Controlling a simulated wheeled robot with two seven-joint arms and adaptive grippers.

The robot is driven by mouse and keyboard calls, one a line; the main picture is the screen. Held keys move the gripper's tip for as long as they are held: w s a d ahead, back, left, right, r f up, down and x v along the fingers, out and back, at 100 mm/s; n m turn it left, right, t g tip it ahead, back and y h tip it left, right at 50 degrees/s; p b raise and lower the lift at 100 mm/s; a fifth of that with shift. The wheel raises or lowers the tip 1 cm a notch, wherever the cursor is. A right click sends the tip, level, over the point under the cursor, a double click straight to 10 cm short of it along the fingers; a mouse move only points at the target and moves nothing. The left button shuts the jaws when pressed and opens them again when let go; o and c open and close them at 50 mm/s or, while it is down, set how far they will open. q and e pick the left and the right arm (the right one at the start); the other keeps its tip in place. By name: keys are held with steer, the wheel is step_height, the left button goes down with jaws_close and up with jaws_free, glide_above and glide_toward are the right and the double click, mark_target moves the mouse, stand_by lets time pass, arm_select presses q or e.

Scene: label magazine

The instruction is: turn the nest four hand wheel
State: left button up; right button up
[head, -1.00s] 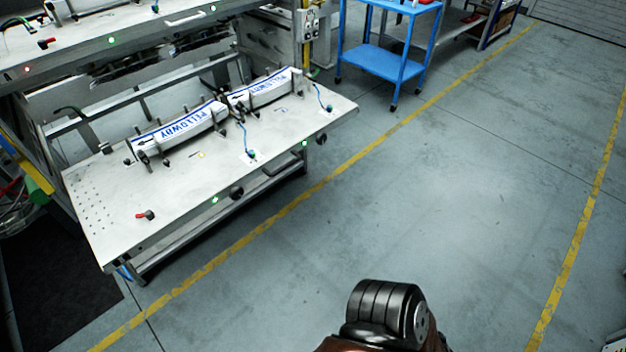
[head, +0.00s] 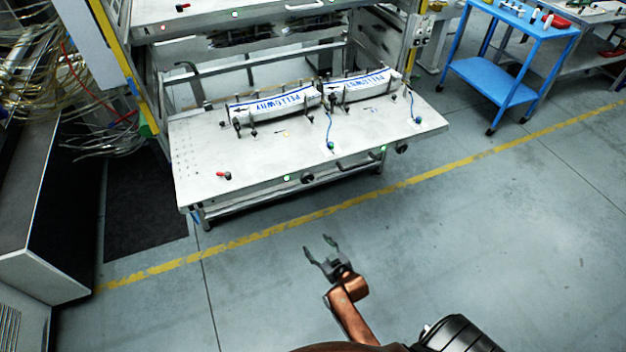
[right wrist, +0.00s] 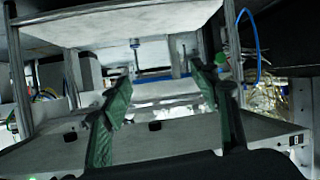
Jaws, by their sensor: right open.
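Two dark round knobs, a left hand wheel (head: 308,179) and a right hand wheel (head: 402,147), sit on the front edge of the lower white bench (head: 200,190) in the head view. I cannot tell which belongs to nest four. My right gripper (head: 318,245) is open and empty over the floor, in front of the bench and apart from it. In the right wrist view its green-padded fingers (right wrist: 163,88) are spread, with a pale panel and dark knobs beyond them. My left gripper is not in view.
Two curved white labelled pieces, left (head: 275,102) and right (head: 360,84), lie in fixtures on the bench. A red-tipped lever (head: 224,175) is at its front left. A blue cart (head: 495,78) stands at the back right. The floor before the bench is clear.

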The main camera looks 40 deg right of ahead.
mark_target(308, 179)
steer(key=w+d+r+m+t+h+p, duration=0.1)
steer(key=w+d+r+t, duration=0.15)
steer(key=r, duration=0.85)
steer(key=w+d+r+t+h, duration=0.15)
steer(key=w+r, duration=0.25)
steer(key=r, duration=0.7)
steer(key=b+x, duration=0.1)
steer(key=x, duration=0.5)
steer(key=shift+f, duration=0.15)
arm_select(q)
steer(key=shift+s+a+f, duration=0.15)
steer(key=shift+s+f, duration=0.05)
steer(key=shift+s, duration=0.65)
steer(key=shift+s+a+f, duration=0.1)
steer(key=shift+s+f, duration=0.1)
steer(key=shift+s, duration=0.6)
arm_select(e)
steer(key=shift+w+d, duration=0.25)
steer(key=shift+w, duration=0.4)
steer(key=shift+c, duration=0.2)
steer(key=c, duration=1.1)
